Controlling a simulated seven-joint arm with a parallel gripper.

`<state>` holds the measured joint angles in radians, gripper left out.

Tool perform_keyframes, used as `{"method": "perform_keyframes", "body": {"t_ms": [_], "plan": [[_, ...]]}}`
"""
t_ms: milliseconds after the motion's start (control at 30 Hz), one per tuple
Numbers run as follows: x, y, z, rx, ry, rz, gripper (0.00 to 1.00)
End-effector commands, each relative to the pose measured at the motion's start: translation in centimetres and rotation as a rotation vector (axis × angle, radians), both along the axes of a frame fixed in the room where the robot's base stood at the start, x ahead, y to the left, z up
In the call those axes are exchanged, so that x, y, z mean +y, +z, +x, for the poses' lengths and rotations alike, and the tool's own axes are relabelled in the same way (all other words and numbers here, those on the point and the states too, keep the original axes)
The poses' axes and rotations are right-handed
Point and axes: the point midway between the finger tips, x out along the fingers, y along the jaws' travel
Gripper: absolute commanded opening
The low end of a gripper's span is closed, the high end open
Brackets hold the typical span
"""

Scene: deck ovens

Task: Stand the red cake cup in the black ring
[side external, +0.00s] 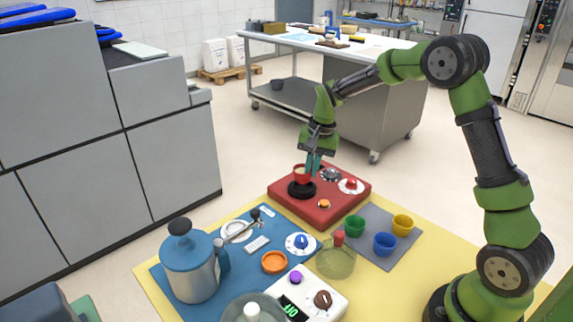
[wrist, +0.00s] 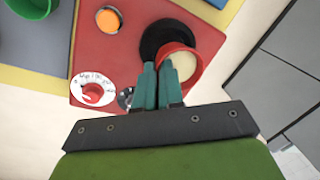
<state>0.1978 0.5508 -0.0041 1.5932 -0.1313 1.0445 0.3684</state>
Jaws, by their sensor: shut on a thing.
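The red cake cup (side external: 301,174) has a pale inside that shows in the wrist view (wrist: 184,66). My gripper (side external: 312,164) is shut on the cup's wall, with the teal fingers (wrist: 165,68) at its rim. The black ring (side external: 301,190) lies on the red board (side external: 335,205). In the side view the cup is upright or nearly so, just over the ring. In the wrist view the cup covers part of the ring (wrist: 160,32) and sits off to one side of it. I cannot tell whether the cup's base touches the ring.
The red board also bears a white dial with a red knob (side external: 351,186), an orange button (side external: 324,204) and a metal piece (side external: 330,174). Green (side external: 355,226), blue (side external: 385,243) and yellow (side external: 403,224) cups stand on a grey mat (side external: 372,216).

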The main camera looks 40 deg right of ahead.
Motion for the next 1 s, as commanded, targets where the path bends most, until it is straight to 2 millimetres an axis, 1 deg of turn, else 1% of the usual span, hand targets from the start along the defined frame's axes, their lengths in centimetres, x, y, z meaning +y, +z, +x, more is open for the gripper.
{"method": "perform_keyframes", "body": {"t_ms": [100,300,1000], "plan": [[0.0,-1.1,0.0,0.001,-0.001,0.000,0.00],[0.0,-2.0,0.0,-0.001,-0.002,0.001,0.00],[0.0,-2.1,0.0,-0.001,-0.001,0.000,0.00]]}}
